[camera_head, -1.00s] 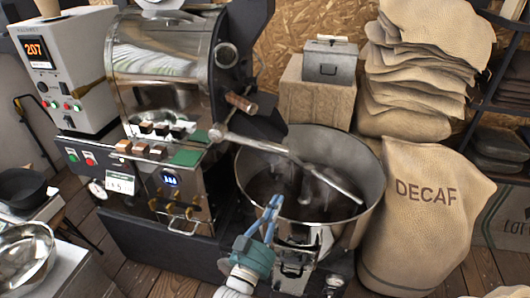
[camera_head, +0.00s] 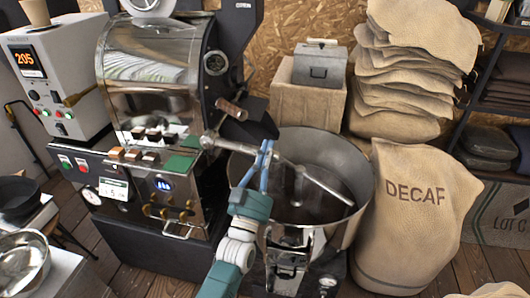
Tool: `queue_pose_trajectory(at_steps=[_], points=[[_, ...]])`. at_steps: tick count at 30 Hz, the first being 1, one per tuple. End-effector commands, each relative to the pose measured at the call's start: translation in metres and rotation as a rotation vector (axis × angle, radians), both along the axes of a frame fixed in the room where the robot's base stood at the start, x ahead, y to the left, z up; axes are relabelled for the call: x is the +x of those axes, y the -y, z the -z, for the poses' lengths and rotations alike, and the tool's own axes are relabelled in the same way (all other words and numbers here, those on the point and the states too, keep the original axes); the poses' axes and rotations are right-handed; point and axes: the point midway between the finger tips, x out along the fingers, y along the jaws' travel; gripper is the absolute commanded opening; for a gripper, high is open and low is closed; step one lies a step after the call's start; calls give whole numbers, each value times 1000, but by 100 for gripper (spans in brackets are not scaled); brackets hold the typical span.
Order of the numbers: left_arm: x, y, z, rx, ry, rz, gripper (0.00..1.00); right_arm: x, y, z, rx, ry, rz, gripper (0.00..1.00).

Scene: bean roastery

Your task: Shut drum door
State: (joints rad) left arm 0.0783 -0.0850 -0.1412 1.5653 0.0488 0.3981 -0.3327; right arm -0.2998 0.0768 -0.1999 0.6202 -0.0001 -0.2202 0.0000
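The steel roaster drum (camera_head: 150,65) stands at the left. A wooden handle (camera_head: 231,109) sticks out at its front, by a dark plate (camera_head: 256,121) over the round cooling pan (camera_head: 350,165). I cannot tell for certain how far the drum door is open. A metal bar (camera_head: 325,187) with a knob at its left end crosses the pan. My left gripper (camera_head: 265,148) points up at the pan's left rim, its blue fingertips overlapping the bar below the wooden handle. Whether they touch the bar, or are open or shut, is unclear. My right gripper is out of view.
A sack marked DECAF (camera_head: 410,220) stands close to the pan's right. Stacked sacks (camera_head: 410,70) and a grey metal box (camera_head: 320,65) on a crate are behind. A control unit (camera_head: 50,75) showing 205 is at left. A steel bowl (camera_head: 20,265) sits lower left.

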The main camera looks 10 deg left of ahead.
Motion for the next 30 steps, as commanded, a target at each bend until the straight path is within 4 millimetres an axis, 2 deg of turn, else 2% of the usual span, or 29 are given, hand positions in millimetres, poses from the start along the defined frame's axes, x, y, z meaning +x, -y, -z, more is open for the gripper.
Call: queue_pose_trajectory(at_steps=[6, 19, 30], points=[[2, -3, 14, 0, 6, 0, 0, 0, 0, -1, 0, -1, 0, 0], [2, -3, 17, 3, 6, 0, 0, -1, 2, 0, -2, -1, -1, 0], [2, -3, 29, 67, 4, 1, 0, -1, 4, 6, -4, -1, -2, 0]])
